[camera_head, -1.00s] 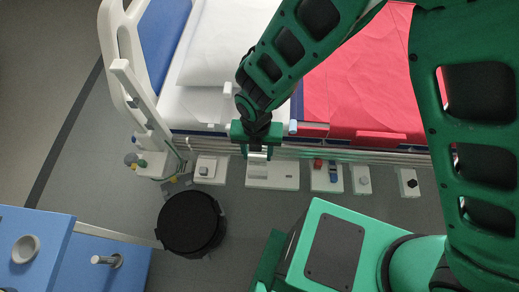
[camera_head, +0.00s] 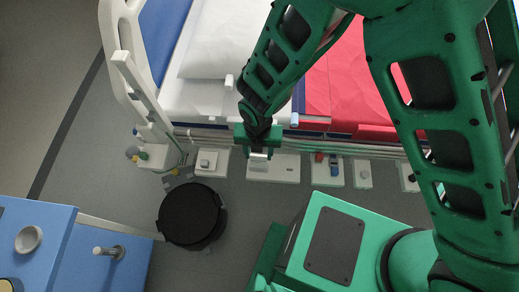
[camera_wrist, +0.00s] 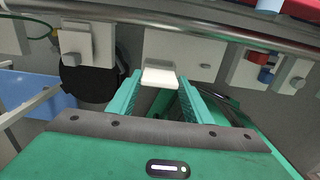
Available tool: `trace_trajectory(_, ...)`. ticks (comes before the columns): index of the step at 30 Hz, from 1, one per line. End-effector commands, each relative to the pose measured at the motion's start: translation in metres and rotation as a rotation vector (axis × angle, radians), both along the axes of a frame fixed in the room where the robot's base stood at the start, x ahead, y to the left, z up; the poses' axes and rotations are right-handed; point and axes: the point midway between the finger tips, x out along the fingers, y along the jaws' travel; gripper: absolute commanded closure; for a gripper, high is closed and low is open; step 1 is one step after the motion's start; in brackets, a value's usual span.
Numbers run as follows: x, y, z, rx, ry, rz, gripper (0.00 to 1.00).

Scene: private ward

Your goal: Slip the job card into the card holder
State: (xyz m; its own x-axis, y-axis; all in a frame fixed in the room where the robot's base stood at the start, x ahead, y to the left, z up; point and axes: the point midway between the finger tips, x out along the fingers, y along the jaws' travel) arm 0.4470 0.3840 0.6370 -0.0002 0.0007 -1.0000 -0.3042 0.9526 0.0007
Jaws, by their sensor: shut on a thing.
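My gripper (camera_head: 258,147) is shut on the job card, a small pale card whose end sticks out past the fingertips in the head view (camera_head: 259,156). In the wrist view, the card (camera_wrist: 159,77) stands between the two green fingers, apart from their bases. Behind it is a long white panel on the bed's side rail (camera_head: 284,168), likely the card holder; it also shows in the wrist view (camera_wrist: 190,52). The card overlaps the panel's left part in both views. I cannot tell whether they touch, and no slot is clear.
Along the rail hang a white box with a grey knob (camera_head: 207,162) and a panel with red and blue parts (camera_head: 327,171). A round black stool (camera_head: 190,214) stands on the floor. A blue cabinet (camera_head: 60,265) is at lower left.

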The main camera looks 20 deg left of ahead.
Motion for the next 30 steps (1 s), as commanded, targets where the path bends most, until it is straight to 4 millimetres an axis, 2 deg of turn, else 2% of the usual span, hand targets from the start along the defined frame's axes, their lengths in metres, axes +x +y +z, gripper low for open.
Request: trace_trajectory(30,0.000,0.000,-0.012,-0.001,0.000,0.000,0.94)
